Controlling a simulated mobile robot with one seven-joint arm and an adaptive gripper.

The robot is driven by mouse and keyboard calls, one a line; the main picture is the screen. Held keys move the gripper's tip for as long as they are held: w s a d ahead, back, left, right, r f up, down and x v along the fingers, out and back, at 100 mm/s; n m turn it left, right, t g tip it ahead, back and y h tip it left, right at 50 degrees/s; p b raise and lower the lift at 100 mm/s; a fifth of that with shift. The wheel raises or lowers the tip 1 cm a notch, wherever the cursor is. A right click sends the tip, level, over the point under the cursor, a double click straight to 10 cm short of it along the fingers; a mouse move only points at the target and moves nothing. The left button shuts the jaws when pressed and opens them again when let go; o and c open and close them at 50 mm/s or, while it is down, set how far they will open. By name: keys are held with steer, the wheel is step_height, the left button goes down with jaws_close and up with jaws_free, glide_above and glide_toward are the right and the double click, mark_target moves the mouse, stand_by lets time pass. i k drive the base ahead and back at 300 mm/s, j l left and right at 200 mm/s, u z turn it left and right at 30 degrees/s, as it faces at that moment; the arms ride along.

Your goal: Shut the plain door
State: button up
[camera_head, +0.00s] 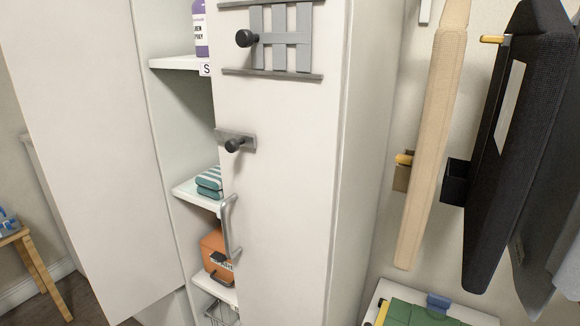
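A plain white door panel (92,140) with no handle or fittings visible fills the left of the view. It stands open beside the tall white cabinet, and the shelves show in the gap to its right. A second white door panel (285,190) to the right of the gap carries dark knobs, a grey lattice plate and a metal bar handle (230,228) near its left edge. I cannot tell whether this second panel is fully closed. My gripper is not in view.
Shelves hold a purple-and-white bottle (201,30), folded teal cloths (209,182) and an orange box (216,256). A beige board (432,150) and dark bags (515,140) hang at right. A wooden stool (40,262) stands far left.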

mark_target(74, 66)
steer(key=i+j, duration=0.15)
steer(key=j, duration=0.4)
steer(key=i+j, duration=0.2)
steer(key=j, duration=0.3)
steer(key=i+j, duration=0.15)
steer(key=j, duration=0.4)
steer(key=i+j, duration=0.2)
steer(key=j, duration=0.35)
steer(key=i+j, duration=0.15)
steer(key=j, duration=0.35)
steer(key=i+j, duration=0.2)
steer(key=j, duration=0.35)
steer(key=i+j, duration=0.15)
steer(key=j, duration=0.4)
steer(key=i+j, duration=0.15)
steer(key=j, duration=0.35)
steer(key=j+u, duration=0.05)
